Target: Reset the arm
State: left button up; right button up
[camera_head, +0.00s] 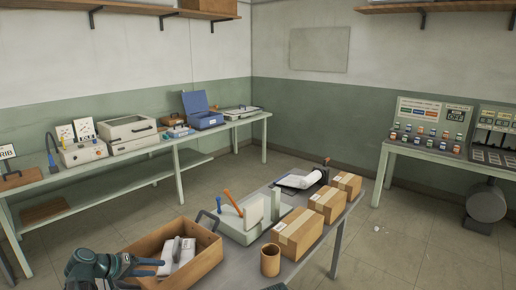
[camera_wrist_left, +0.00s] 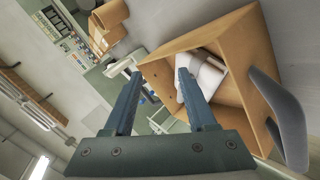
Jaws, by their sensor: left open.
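My left arm comes in at the bottom left of the head view. Its gripper (camera_head: 155,264) is at the near left side of an open wooden box (camera_head: 205,262). In the left wrist view the two blue fingers of the left gripper (camera_wrist_left: 158,76) are apart with nothing between them. White, cloth-like items (camera_head: 178,256) lie in the box and also show beyond the right finger in the wrist view (camera_wrist_left: 208,74). My right gripper is not in view.
The near table (camera_head: 243,268) also holds a brown cup (camera_head: 270,260), cardboard boxes (camera_head: 297,234) and a grey-green unit (camera_head: 240,226) with an orange-handled tool. A long bench (camera_head: 100,170) lines the left wall. Floor is open between them.

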pick_arm(q)
jog(key=s+d+f+m+g, duration=0.1)
jog(key=s+d+f+g, duration=0.15)
jog(key=d, duration=0.45)
jog(key=s+d+f+m+g, duration=0.2)
jog(key=d+f, duration=0.1)
jog(key=d, duration=0.4)
jog(key=s+d+f+m+g+y+b, duration=0.1)
jog(key=s+d+f+m+y, duration=0.1)
jog(key=s+d, duration=0.5)
jog(key=s+d+f+m+g+y+b, duration=0.1)
jog(key=s+d+f+m+g+y, duration=0.1)
jog(key=s+d+y, duration=0.4)
jog(key=s+d+f+m, duration=0.1)
jog(key=s+f, duration=0.1)
jog(key=s, duration=0.2)
jog(key=shift+y+b, duration=0.35)
jog(key=shift+y, duration=0.05)
